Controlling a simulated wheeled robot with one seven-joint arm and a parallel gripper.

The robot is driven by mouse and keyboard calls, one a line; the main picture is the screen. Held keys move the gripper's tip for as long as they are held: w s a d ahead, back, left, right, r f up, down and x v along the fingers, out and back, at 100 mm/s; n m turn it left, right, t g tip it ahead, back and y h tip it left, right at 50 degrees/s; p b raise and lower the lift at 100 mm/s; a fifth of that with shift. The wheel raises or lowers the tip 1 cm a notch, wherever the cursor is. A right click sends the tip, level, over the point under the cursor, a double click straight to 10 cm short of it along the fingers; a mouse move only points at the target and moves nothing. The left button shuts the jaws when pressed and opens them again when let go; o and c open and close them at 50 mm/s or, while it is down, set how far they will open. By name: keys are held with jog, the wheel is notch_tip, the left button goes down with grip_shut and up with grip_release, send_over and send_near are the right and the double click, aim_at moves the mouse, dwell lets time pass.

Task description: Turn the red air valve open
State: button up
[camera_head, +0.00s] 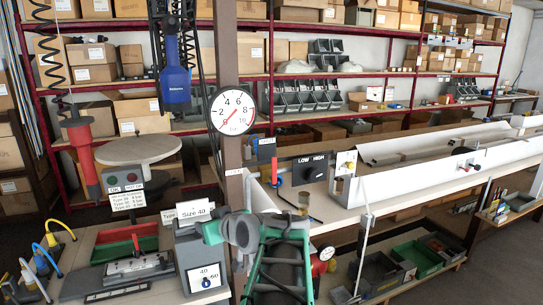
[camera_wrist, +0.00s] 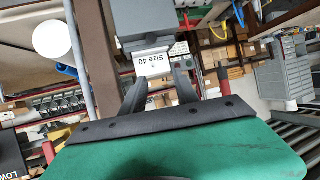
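The likely red air valve is an upright red lever (camera_head: 274,170) beside the post, left of the LOW/HIGH box, in the head view. A patch of red in the wrist view (camera_wrist: 48,149) may be the same lever; I cannot tell. My gripper (camera_wrist: 160,88) shows two dark fingers apart with nothing between them. A grey box with a "Size 40" label (camera_wrist: 156,64) lies beyond the fingertips. In the head view my green and grey arm is low in the middle, in front of and below the lever, and the fingertips are not clear there.
A round pressure gauge (camera_head: 232,110) hangs on the post (camera_head: 226,55), its red needle toward the lower left. The LOW/HIGH box (camera_head: 311,169) stands right of the lever. The grey "Size 40" machine (camera_head: 201,255) is close left of my arm. A blue tool (camera_head: 174,80) hangs above.

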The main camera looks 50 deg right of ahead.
jog(key=s+d+r+m+t+h, duration=0.15)
jog(key=s+d+r, duration=0.3)
jog(key=d, duration=0.45)
jog(key=m+t+h+p, duration=0.1)
jog(key=m+t+h, duration=0.1)
jog(key=h, duration=0.3)
send_near(275, 161)
jog(key=x, duration=0.3)
jog(key=shift+n+g, duration=0.25)
jog(key=p+x, duration=0.3)
jog(key=x, duration=0.4)
jog(key=shift+w+r, duration=0.2)
jog(key=shift+c, duration=0.6)
grip_shut()
